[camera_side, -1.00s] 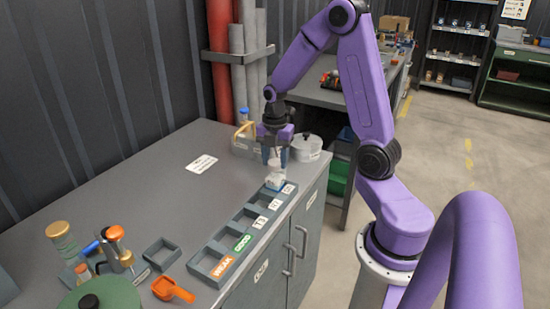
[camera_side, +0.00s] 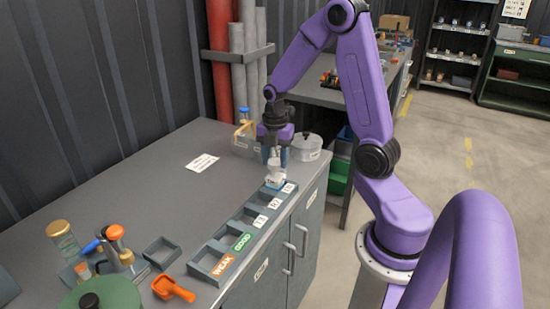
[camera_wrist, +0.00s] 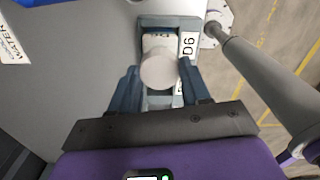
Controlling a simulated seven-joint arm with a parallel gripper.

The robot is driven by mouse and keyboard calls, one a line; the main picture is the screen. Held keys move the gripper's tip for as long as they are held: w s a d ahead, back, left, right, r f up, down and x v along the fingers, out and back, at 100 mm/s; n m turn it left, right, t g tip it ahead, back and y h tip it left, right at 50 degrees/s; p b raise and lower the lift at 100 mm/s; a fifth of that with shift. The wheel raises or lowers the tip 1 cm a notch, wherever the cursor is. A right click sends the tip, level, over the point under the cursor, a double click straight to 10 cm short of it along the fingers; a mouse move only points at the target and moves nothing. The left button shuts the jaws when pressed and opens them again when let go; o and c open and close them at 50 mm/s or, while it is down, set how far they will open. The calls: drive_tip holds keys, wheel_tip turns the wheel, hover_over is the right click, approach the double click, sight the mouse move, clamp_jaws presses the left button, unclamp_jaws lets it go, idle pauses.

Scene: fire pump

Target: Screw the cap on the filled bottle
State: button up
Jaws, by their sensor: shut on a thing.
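A small white bottle (camera_side: 275,179) with a blue band at its base stands in the far end compartment of the grey tray (camera_side: 242,217). Its body also shows in the wrist view (camera_wrist: 158,42), partly covered by a round pale cap (camera_wrist: 160,69). The cap shows in the side view (camera_side: 274,162) at or just above the bottle top; I cannot tell whether it is fully seated. My gripper (camera_side: 274,157) points down over the bottle. Its fingers in the wrist view (camera_wrist: 160,86) are on both sides of the cap, shut on it. The bottle's contents are hidden.
The tray's other compartments look empty. A round grey-white container (camera_side: 307,147) stands right of my gripper. An orange scoop (camera_side: 172,288), a small square tray (camera_side: 161,252) and capped jars (camera_side: 63,236) are at the front left. The middle of the bench is clear.

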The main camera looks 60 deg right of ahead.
drive_tip(key=shift+f, duration=1.15)
idle(2.2)
drive_tip(key=m, duration=0.4)
drive_tip(key=shift+m, duration=0.3)
drive_tip(key=m, duration=0.4)
drive_tip(key=shift+m, duration=0.3)
drive_tip(key=m, duration=0.4)
drive_tip(key=shift+m, duration=0.3)
drive_tip(key=shift+w, duration=0.1)
